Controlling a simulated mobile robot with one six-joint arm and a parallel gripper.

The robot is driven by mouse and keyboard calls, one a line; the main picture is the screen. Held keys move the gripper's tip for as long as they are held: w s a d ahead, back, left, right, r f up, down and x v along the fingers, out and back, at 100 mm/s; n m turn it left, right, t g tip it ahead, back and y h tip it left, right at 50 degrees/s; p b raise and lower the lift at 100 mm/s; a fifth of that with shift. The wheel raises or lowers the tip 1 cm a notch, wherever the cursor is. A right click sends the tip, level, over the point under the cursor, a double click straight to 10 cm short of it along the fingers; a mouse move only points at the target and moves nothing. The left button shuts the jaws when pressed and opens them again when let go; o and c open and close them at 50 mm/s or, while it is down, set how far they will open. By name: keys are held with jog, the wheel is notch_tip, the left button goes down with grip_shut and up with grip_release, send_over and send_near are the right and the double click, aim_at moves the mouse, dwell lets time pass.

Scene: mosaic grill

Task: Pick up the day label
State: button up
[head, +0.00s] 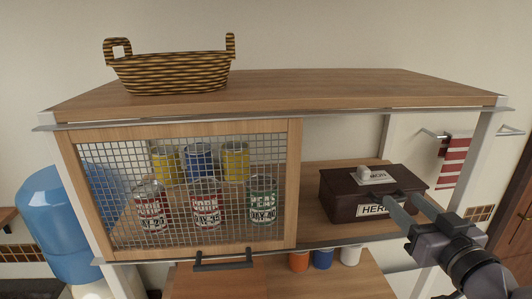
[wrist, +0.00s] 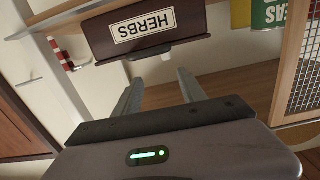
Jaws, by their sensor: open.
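A dark brown box (head: 340,205) stands on the right of the shelf, with a HERBS label (head: 373,209) on its front. A white card (head: 376,178) with small print lies on its lid, and a small white block sits at the card's back; I cannot read whether the card is the day label. In the wrist view the box (wrist: 190,22) appears upside down, and a little white shows past its lid edge (wrist: 138,55). My gripper (head: 408,208) is open and empty, in front of the box's right part, its fingers partly covering the HERBS label.
A mesh door (head: 293,190) closes the left side of the shelf, with several cans behind it. A wicker basket (head: 172,73) stands on the top board. A white post (head: 470,180) stands right of the box. Spice jars (head: 322,258) stand below.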

send_near(367, 172)
jog(key=w+a, duration=0.1)
jog(key=w, duration=0.3)
jog(key=w+d+f, duration=0.1)
jog(key=w, duration=0.1)
jog(key=shift+w+d, duration=0.1)
jog(key=shift+w+r+p, duration=0.1)
jog(key=shift+w+p, duration=0.2)
jog(key=shift+w, duration=0.1)
jog(key=w+p, duration=0.1)
jog(key=w, duration=0.4)
jog(key=shift+w, duration=0.15)
jog(key=shift+a+r, duration=0.1)
jog(key=shift+a, duration=0.1)
jog(key=shift+s+a, duration=0.1)
jog(key=shift+s, duration=0.15)
jog(key=c, duration=0.3)
grip_shut()
